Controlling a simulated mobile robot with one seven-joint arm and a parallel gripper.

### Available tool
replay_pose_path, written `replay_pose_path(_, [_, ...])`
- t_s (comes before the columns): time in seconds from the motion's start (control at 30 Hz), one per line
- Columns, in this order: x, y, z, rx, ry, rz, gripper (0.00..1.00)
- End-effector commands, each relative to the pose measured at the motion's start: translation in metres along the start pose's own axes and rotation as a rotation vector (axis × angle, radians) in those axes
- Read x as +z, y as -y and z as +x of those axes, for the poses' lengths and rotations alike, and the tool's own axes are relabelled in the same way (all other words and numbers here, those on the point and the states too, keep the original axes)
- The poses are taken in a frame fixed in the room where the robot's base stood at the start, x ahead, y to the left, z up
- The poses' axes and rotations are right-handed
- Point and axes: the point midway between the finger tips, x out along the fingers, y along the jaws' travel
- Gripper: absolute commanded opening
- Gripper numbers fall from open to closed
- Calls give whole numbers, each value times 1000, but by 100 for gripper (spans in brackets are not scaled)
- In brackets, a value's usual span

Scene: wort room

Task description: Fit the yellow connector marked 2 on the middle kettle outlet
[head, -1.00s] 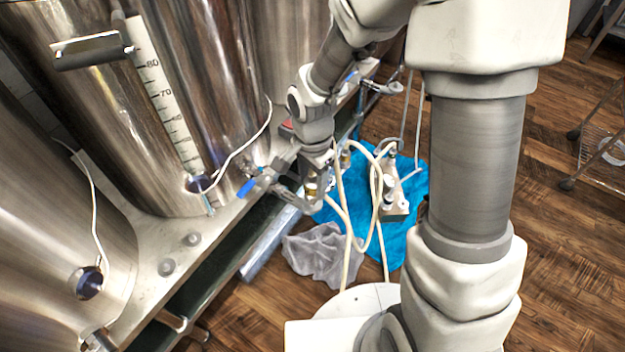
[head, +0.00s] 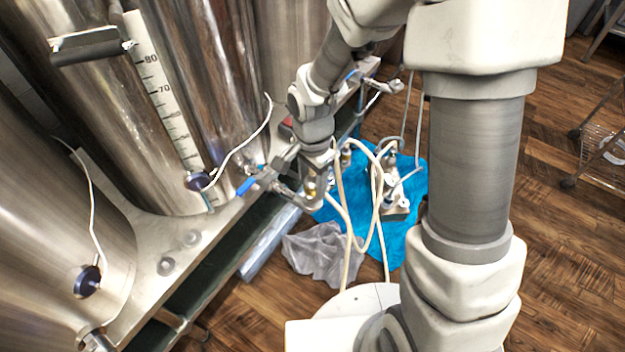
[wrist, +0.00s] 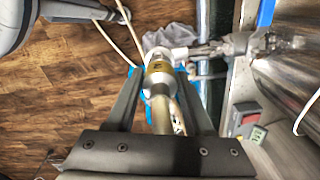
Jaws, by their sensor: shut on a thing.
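My gripper (wrist: 160,82) is shut on the yellow connector (wrist: 158,68), which shows a yellow band between the two fingers in the wrist view. Its number cannot be read. A pale hose (wrist: 163,118) runs back from it between the fingers. The middle kettle (head: 165,120) is the steel one with the volume scale. Its outlet (wrist: 212,49) is a metal valve and pipe that ends close to the connector's far end; I cannot tell whether they touch. In the head view the outlet has a blue lever (head: 246,186), and my gripper (head: 311,192) is beside its end, partly hidden.
A pump (head: 397,208) with pale hoses stands on a blue cloth (head: 415,228). A grey cloth (head: 315,252) lies nearby on the floor. Another kettle (head: 50,220) stands at left. A red and grey switch box (wrist: 246,118) is right of my gripper in the wrist view.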

Motion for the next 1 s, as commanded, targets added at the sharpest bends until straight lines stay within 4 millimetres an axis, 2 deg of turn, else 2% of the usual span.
replay_pose_path(0.93, [0,0,20,0,0,0,0])
replay_pose_path(0.97, [0,0,20,0,0,0,54])
replay_pose_path(1.0, [0,0,19,0,0,0,61])
